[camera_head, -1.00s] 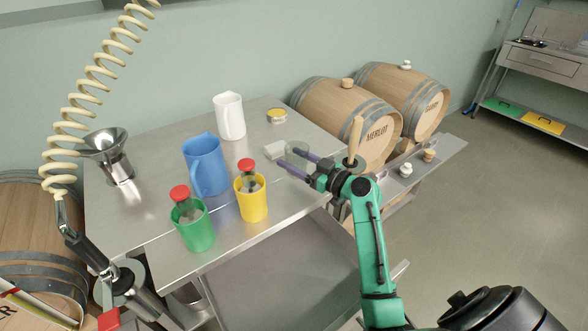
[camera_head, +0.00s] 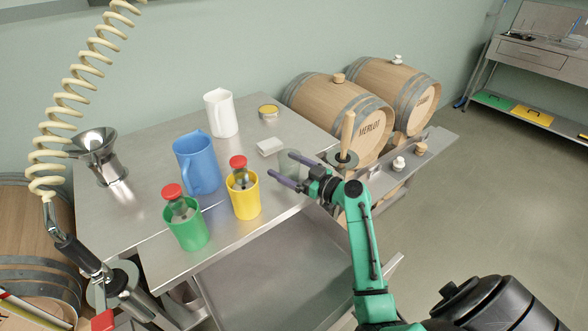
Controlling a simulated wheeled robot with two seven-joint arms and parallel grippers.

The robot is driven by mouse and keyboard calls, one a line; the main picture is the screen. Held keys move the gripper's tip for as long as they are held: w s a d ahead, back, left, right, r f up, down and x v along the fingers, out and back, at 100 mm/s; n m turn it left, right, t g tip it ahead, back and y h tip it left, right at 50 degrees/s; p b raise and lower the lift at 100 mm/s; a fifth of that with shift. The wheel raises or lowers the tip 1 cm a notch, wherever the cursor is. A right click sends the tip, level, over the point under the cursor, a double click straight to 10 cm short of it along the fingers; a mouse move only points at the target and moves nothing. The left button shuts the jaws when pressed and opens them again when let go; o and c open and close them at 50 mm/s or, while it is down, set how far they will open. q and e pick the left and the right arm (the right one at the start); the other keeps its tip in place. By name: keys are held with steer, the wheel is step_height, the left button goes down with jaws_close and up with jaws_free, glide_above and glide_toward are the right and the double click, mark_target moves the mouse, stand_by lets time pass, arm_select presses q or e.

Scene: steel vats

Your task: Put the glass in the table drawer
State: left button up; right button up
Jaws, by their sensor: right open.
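The clear glass (camera_head: 288,159) stands on the steel table (camera_head: 135,210) near its right edge and is hard to make out. My right gripper (camera_head: 281,165) is open beside the glass, its dark fingers pointing left and overlapping it in the picture. I cannot tell if they touch it. A steel tray-like surface (camera_head: 275,275) shows below the table's front edge; I cannot tell whether it is an open drawer or a shelf. A closed drawer front (camera_head: 525,53) shows on the bench at the far right. My left gripper is not in view.
A blue pitcher (camera_head: 196,162), white jug (camera_head: 221,112), green cup (camera_head: 187,228) and yellow cup (camera_head: 243,196) with red-capped bottles, white block (camera_head: 270,147), yellow-lidded tin (camera_head: 268,111) and steel funnel (camera_head: 105,160) stand on the table. Barrels (camera_head: 340,115) stand behind.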

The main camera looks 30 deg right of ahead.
steer(key=b+v, duration=0.4)
steer(key=v, duration=0.8)
